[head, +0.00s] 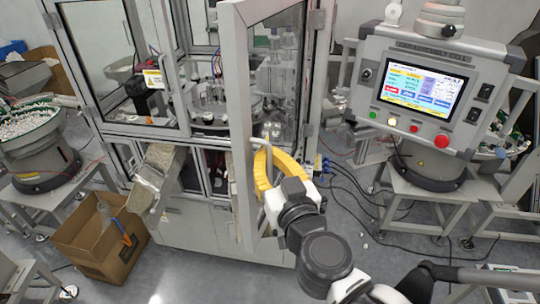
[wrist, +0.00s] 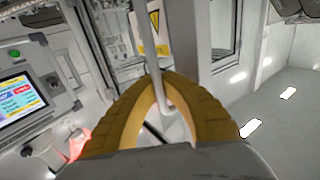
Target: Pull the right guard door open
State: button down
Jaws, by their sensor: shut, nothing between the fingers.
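The right guard door (head: 241,110), a grey metal frame with a clear pane, stands partly open in the head view. Its free left edge is swung out toward me and its hinge side (head: 318,40) is at the cabinet's right. My yellow-fingered gripper (head: 266,150) is at the door's handle, low on the door. In the wrist view my gripper (wrist: 160,80) has its curved fingertips together. The pale handle bar (wrist: 141,38) runs down to the fingertips, and its lower bend shows in the gap between the curved fingers. Contact with the bar cannot be told.
The left guard door (head: 118,70) looks shut. A control panel (head: 418,92) on an arm hangs to the right of the open door. A cardboard box (head: 98,245) and a feeder bowl (head: 35,150) stand at left. Cables (head: 350,185) lie on the floor at right.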

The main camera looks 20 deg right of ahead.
jog(key=shift+s+f, duration=0.1)
jog(key=shift+s, duration=0.1)
jog(key=shift+a, duration=0.1)
jog(key=c, duration=1.8)
grip_release()
jog(key=o, duration=0.3)
jog(key=shift+s+a, duration=0.2)
jog(key=shift+s, duration=0.1)
jog(key=shift+w+d, duration=0.15)
jog(key=shift+w, duration=0.1)
jog(key=shift+s+r, duration=0.15)
jog(key=shift+r, duration=2.45)
jog(key=shift+s+r, duration=0.15)
jog(key=shift+r, duration=2.4)
